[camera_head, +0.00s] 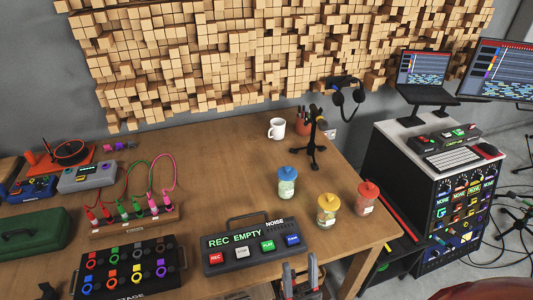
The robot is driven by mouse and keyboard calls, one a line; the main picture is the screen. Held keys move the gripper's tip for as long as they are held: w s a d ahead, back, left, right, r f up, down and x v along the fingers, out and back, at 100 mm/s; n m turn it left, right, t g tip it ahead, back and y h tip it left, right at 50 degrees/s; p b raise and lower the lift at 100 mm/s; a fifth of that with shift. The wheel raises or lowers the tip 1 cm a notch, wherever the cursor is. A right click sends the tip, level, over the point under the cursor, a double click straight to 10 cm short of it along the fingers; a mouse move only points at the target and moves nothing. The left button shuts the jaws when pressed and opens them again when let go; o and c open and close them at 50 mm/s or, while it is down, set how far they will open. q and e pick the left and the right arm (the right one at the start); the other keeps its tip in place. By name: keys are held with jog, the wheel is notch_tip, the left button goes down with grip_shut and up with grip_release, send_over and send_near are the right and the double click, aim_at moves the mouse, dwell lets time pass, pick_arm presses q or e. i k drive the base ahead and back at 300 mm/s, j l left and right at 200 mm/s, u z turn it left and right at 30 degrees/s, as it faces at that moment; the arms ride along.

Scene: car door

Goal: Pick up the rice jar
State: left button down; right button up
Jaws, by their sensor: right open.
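Three small lidded jars stand upright on the wooden table. One has a blue lid and pale contents (287,187). One has a yellow lid and mixed-colour contents (327,212). One has an orange-red lid (367,199) and stands nearest the table's right edge. The labels are too small to read, so I cannot tell which jar holds rice. My right gripper (301,277) is at the bottom edge of the view, open and empty, nearer to me than the jars and apart from them. My left gripper is not in view.
A recorder box (255,245) with coloured buttons sits left of the jars. A black stand (313,148) and a white mug (277,128) are behind them. A cable panel (135,217) and a knob box (130,268) fill the left. Bare tabletop (225,165) lies left of the blue-lidded jar.

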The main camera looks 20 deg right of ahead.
aim_at(285, 190)
jog(key=i+l+z, duration=0.3)
jog(key=i, duration=0.15)
jog(key=i+l+z, duration=0.15)
jog(key=i+z, duration=0.15)
jog(key=i, duration=0.2)
